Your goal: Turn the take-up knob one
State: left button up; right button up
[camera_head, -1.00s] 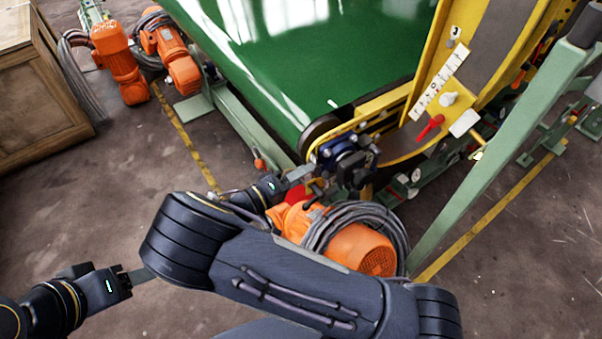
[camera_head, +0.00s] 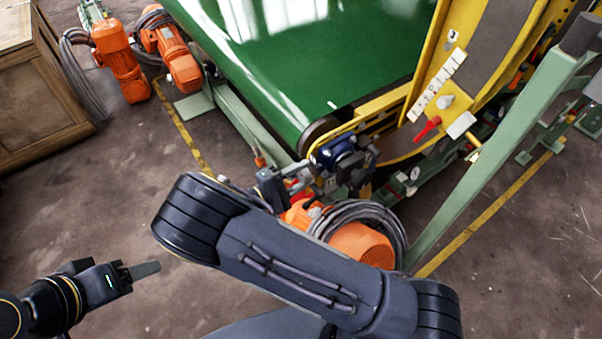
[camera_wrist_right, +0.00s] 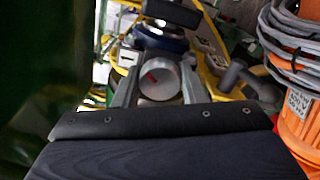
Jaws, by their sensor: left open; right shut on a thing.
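The take-up knob (camera_wrist_right: 160,80) is a round grey knob with a red mark on its face, seen in the right wrist view. My right gripper (camera_wrist_right: 154,84) is shut on it, one finger on each side. In the head view my right gripper (camera_head: 302,182) is at the near corner of the conveyor, beside a dark blue and black fitting (camera_head: 340,155). The knob is hard to make out there. My left gripper (camera_head: 146,269) is open and empty over the floor at the lower left, far from the knob.
The green conveyor belt (camera_head: 300,60) runs behind the gripper. An orange motor (camera_head: 360,245) with coiled grey cable lies just below my right gripper. A yellow frame with a red lever (camera_head: 427,129) and a green post (camera_head: 490,165) stand to the right.

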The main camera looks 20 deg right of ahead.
dwell(0.5)
jog(key=o, duration=1)
jog(key=v, duration=0.8)
jog(key=shift+d, duration=0.1)
